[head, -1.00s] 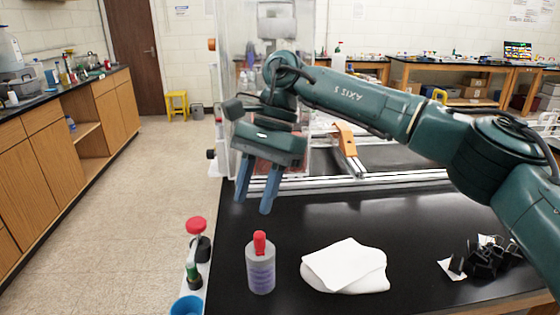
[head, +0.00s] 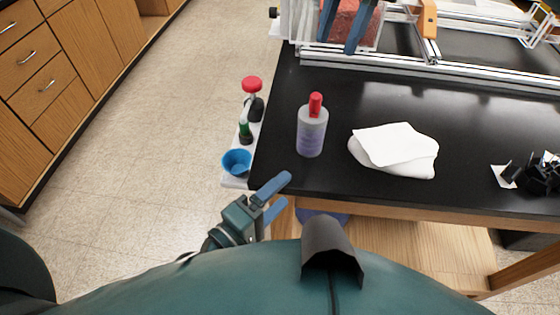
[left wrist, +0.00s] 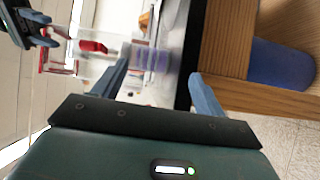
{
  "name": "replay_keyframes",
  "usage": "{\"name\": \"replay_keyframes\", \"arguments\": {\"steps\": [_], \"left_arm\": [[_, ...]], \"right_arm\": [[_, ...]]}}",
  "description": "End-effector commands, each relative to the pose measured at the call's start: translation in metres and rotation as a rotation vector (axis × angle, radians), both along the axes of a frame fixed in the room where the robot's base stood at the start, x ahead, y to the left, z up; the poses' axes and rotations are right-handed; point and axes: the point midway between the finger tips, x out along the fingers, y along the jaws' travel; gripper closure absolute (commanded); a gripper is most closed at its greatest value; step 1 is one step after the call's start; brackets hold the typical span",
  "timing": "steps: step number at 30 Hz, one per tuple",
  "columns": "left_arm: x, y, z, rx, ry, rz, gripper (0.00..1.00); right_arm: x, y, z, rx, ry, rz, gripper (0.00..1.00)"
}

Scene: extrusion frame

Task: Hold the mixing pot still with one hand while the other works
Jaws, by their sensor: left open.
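A small blue cup (head: 237,162), the only pot-like vessel on the bench side, stands on a narrow white ledge at the table's left edge. I cannot tell for sure that it is the mixing pot. My left gripper (head: 282,191) is open and empty, below and right of the cup, by the table's front left corner. Its fingers also show apart in the left wrist view (left wrist: 163,88). My right gripper (head: 338,45) is at the top of the head view, fingers apart and pointing down, in front of a reddish block (head: 350,22). Its upper part is cut off.
A bottle with a red cap (head: 312,132) and a white cloth (head: 395,155) are on the black table. A red-topped item (head: 252,88) stands behind the cup. Black parts (head: 535,175) lie at right. A blue round object (head: 322,216) is under the front edge.

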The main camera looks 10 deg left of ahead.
Motion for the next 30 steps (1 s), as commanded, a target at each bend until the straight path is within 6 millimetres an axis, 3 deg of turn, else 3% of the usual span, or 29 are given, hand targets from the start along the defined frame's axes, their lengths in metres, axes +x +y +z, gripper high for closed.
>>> {"name": "replay_keyframes", "arguments": {"steps": [3, 7, 15, 21, 26, 30], "left_arm": [[0.009, -0.004, 0.023, -0.313, 0.114, -0.002, 0.23], [0.021, -0.004, 0.04, -0.633, 0.262, 0.007, 0.23], [0.042, 0.0, 0.043, -1.159, 0.61, 0.06, 0.23], [0.049, 0.001, 0.035, -1.344, 0.769, 0.108, 0.23], [0.055, -0.002, 0.033, -1.385, 0.807, 0.12, 0.23], [0.072, -0.01, 0.033, -1.386, 0.805, 0.12, 0.23]], "right_arm": [[0.0, 0.0, 0.0, 0.0, 0.0, 0.0, 0.64], [0.0, 0.0, 0.0, 0.0, 0.0, 0.0, 0.64], [0.0, 0.0, 0.0, 0.0, 0.0, 0.0, 0.64], [0.0, 0.0, 0.0, 0.0, 0.0, 0.0, 0.64], [0.0, 0.0, 0.0, 0.0, 0.0, 0.0, 0.64], [0.0, 0.0, 0.0, 0.0, 0.0, 0.0, 0.64]]}}
